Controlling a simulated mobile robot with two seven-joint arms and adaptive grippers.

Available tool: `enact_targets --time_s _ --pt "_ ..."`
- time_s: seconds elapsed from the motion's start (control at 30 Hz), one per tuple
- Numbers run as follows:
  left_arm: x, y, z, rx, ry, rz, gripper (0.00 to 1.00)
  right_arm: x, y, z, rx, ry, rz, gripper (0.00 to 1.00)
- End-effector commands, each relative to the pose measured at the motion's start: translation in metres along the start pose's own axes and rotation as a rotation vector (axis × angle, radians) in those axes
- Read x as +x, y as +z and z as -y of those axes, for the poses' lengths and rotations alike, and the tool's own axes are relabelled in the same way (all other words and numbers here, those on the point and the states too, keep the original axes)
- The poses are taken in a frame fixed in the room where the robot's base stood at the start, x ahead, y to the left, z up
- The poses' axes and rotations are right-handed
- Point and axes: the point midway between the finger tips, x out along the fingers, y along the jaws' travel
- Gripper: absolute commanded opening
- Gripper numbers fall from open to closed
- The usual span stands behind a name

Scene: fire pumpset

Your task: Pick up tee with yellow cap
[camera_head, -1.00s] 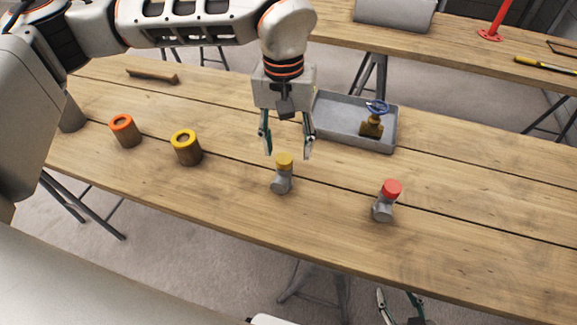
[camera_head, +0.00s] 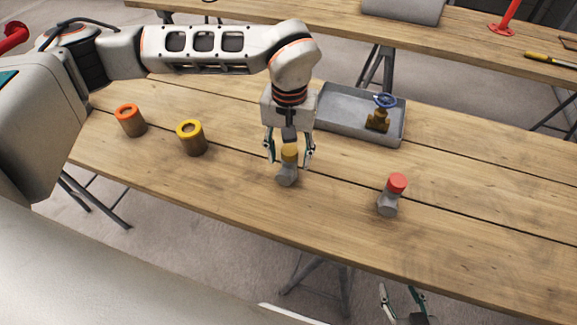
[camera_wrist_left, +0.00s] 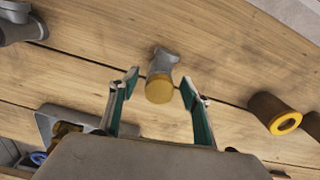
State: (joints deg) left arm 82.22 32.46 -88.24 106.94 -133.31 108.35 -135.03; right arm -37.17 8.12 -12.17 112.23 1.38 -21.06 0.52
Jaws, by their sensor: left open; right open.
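The grey tee with a yellow cap (camera_head: 288,168) stands on the wooden table in the head view. In the left wrist view the yellow-capped tee (camera_wrist_left: 160,82) sits between and just beyond the fingertips. My left gripper (camera_head: 290,160) points down over it, open, with a finger on either side of the cap. It also shows in the left wrist view (camera_wrist_left: 160,84), with clear gaps between both fingers and the cap. My right gripper (camera_head: 402,295) is open and empty at the bottom of the head view, below the table's front edge.
A similar tee with a red cap (camera_head: 394,194) stands to the right. A grey tray (camera_head: 340,122) behind holds a brass valve with a blue handwheel (camera_head: 380,113). A yellow-topped cylinder (camera_head: 192,139) and an orange-topped cylinder (camera_head: 130,121) stand to the left. The front right of the table is clear.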

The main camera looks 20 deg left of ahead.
Motion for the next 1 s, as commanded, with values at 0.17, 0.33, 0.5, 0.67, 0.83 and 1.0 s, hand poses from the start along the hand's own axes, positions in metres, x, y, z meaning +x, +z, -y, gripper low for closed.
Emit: enact_targets --time_s 0.17,0.33,0.5,0.67,0.83,1.0 --pt "-0.001 0.0 0.0 0.0 0.0 0.0 0.27 0.0 -0.001 0.0 0.001 0.001 -0.002 0.46" --pt "0.0 0.0 0.0 0.0 0.0 0.0 0.0 0.0 -0.003 0.0 0.002 0.001 -0.005 0.46" --pt "-0.001 0.0 0.0 0.0 0.001 -0.001 0.0 0.0 -0.004 0.0 0.003 0.002 -0.007 0.46" --pt "-0.005 -0.001 0.0 0.0 0.001 -0.002 0.0 0.0 -0.004 0.0 0.003 0.001 -0.007 0.46" --pt "-0.02 -0.001 0.0 0.0 0.001 -0.004 0.0 -0.001 -0.005 0.0 0.003 0.002 -0.007 0.46" --pt "-0.057 -0.002 0.0 0.001 0.002 -0.009 0.0 -0.001 -0.006 0.0 0.002 0.002 -0.007 0.46"
